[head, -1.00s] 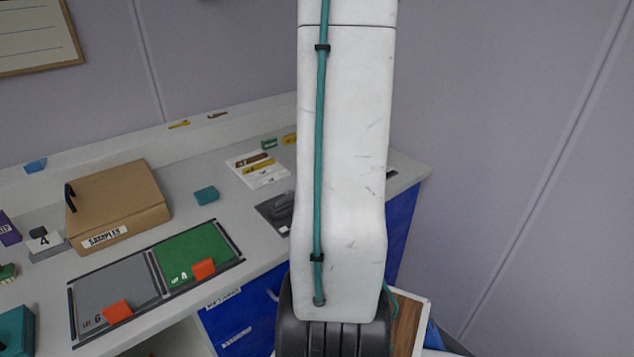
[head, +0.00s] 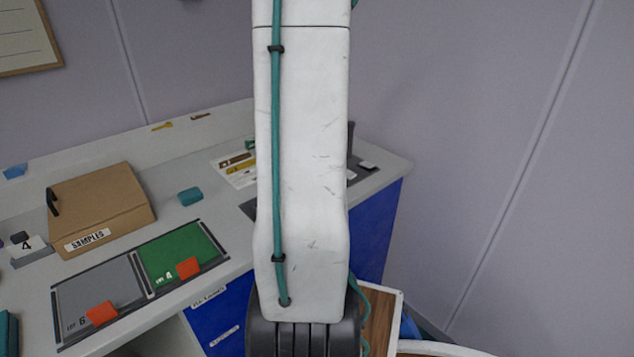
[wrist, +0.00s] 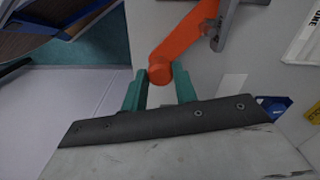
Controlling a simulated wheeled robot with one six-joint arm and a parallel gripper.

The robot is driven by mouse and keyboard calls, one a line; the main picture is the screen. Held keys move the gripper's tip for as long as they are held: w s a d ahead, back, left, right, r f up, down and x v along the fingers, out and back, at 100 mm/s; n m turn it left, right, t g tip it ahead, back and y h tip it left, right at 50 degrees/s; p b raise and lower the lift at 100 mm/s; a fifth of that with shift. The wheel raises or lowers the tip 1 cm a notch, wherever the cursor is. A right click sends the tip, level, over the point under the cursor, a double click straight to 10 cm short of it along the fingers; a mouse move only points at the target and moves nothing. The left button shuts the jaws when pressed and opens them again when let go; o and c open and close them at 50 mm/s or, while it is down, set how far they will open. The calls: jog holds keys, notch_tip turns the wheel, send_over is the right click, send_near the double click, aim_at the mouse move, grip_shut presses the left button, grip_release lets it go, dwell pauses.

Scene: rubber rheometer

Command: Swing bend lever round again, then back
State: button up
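The orange bend lever (wrist: 184,40) shows in the wrist view, slanting from a grey metal bracket (wrist: 226,22) at the top down to a rounded end. My gripper (wrist: 160,75) has its two teal fingers on either side of that end. Both fingertips appear to touch it, with no clear gap. In the head view my white arm covers the gripper and the lever.
The grey bench holds a brown SAMPLES box (head: 98,208), a grey mat (head: 98,292), a green mat (head: 176,250) and a teal block (head: 190,196). A wood-topped surface (head: 381,325) stands low at the right. A blue bin (wrist: 275,108) shows in the wrist view.

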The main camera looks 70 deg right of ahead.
jog(key=o, duration=0.4)
jog(key=shift+a, duration=0.1)
notch_tip(320, 180, up, 8)
jog(key=shift+s+f, duration=0.1)
dwell(0.7)
